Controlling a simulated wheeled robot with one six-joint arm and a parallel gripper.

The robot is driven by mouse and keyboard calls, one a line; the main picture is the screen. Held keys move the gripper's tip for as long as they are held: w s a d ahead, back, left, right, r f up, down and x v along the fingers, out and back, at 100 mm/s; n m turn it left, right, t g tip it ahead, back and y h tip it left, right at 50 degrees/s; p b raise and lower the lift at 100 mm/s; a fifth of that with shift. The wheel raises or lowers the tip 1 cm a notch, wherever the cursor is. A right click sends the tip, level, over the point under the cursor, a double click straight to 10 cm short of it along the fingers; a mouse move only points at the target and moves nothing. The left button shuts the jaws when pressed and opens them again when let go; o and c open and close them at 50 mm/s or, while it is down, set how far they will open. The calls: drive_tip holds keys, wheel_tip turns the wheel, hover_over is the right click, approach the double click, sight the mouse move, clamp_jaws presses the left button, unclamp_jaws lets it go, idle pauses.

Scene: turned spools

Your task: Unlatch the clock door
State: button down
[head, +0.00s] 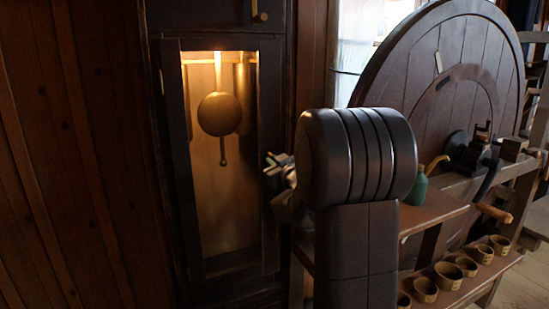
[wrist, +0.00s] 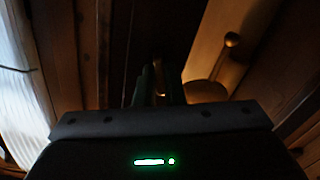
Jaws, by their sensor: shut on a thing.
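The clock door (head: 268,110) is a dark wooden frame around a lit pane, and it looks closed in its case. Behind the pane hangs a brass pendulum (head: 220,114), which also shows in the wrist view (wrist: 205,92). My gripper (head: 272,163) is at the door's right edge, at about mid-height. In the wrist view my gripper (wrist: 160,80) has its fingers close together against the dark frame, shut on a small brassy piece that appears to be the latch (wrist: 159,93). The fingers hide most of the latch, so its angle cannot be told.
A workbench (head: 440,210) with a green bottle (head: 415,187) stands right of the clock. Several small pots (head: 467,266) sit on its lower shelf. A big wooden wheel (head: 440,60) and a window (head: 358,40) are behind. A plank wall (head: 70,150) is at left.

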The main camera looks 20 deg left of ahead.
drive_tip(key=shift+m+p, duration=0.7)
drive_tip(key=shift+m, duration=1)
drive_tip(key=c, duration=1.5)
unclamp_jaws()
drive_tip(key=shift+c, duration=0.2)
drive_tip(key=v, duration=1.3)
drive_tip(key=shift+s+d, duration=0.25)
drive_tip(key=shift+s, duration=0.05)
drive_tip(key=shift+w, duration=0.1)
